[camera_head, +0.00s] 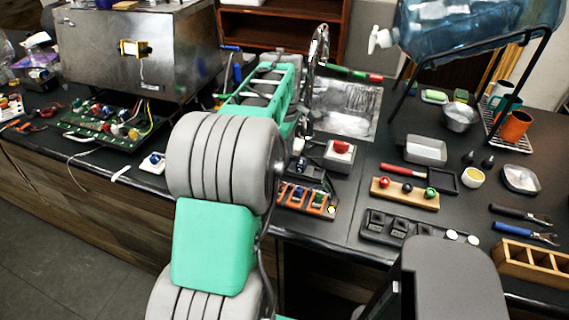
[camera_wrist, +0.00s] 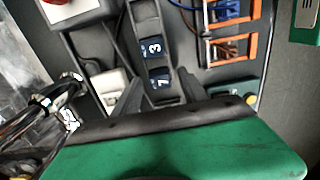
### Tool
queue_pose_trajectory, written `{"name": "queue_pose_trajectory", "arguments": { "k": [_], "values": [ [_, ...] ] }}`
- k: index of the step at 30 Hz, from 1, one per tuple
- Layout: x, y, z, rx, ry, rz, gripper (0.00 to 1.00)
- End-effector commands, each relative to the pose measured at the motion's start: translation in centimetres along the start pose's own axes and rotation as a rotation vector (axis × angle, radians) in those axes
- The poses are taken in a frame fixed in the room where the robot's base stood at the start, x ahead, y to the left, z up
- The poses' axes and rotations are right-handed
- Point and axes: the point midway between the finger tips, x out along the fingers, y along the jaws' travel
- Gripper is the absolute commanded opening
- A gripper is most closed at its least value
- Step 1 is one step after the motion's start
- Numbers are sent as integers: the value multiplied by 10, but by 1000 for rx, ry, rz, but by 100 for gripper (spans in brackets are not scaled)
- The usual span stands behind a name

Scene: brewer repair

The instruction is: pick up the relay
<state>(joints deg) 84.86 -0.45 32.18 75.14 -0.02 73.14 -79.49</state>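I cannot tell for sure which part is the relay. In the wrist view, my gripper (camera_wrist: 172,92) is open, with one dark finger on each side of a black unit (camera_wrist: 154,20) bearing blue-white number wheels that read 3 and 7. Whether the fingers touch it is unclear. A pale block (camera_wrist: 110,88) with a dark cable sits just left of the left finger. Orange-framed modules (camera_wrist: 232,48) with blue and grey parts stand to the right; they also show in the head view (camera_head: 306,198). The fingers are hidden behind my arm in the head view.
A red-button box (camera_head: 338,155) stands beside the modules. A chrome tap (camera_wrist: 55,100) is close on the wrist view's left. A circuit board (camera_head: 110,125) and a steel machine (camera_head: 140,50) are at left. A black holder (camera_head: 385,228), trays and tools crowd the right.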

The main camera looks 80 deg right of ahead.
Motion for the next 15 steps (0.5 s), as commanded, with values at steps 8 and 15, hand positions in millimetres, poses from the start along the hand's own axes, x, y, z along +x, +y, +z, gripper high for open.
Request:
{"name": "queue_pose_trajectory", "arguments": {
  "k": [8, 15],
  "values": [
    [0, 0, 0, 0, 0, 0, 27],
    [0, 0, 0, 0, 0, 0, 7]
  ]
}}
